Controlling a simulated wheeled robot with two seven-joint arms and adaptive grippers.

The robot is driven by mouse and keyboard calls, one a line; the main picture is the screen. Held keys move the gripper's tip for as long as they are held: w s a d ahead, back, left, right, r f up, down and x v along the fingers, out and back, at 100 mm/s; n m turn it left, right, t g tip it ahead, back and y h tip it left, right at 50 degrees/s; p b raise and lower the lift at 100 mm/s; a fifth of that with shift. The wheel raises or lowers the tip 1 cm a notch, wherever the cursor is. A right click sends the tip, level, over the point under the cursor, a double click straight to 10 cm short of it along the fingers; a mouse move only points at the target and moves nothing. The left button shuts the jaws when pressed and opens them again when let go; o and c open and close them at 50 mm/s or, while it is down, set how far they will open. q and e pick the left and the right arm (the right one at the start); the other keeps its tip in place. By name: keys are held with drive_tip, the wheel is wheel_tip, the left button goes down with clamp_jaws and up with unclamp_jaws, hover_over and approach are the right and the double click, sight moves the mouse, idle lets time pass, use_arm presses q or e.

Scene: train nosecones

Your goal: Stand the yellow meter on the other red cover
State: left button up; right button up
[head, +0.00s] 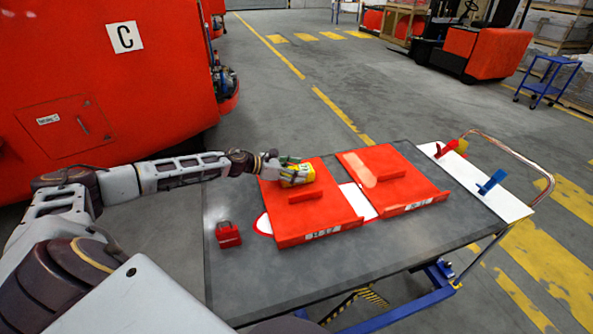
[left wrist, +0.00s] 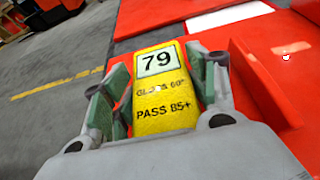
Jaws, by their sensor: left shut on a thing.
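The yellow meter (head: 299,175) is in my left gripper (head: 286,170), over the far part of the left red cover (head: 322,216). In the left wrist view the yellow meter (left wrist: 160,90) shows "79" and "PASS 85+" between the green-padded fingers of my left gripper (left wrist: 157,85). I cannot tell whether its base touches the cover. The right red cover (head: 405,190) lies to the right, with a raised handle bar and nothing standing on it. My right gripper is not in view.
Both covers lie on a grey cart table (head: 300,275) with a white board (head: 475,185) at its right end. A red block-shaped item (head: 228,236) stands front left. Red and blue tools (head: 491,182) sit on the board. A large red vehicle body (head: 110,75) stands behind left.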

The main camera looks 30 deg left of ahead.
use_arm(q)
drive_tip(key=o, duration=1.5)
drive_tip(key=shift+r, duration=0.1)
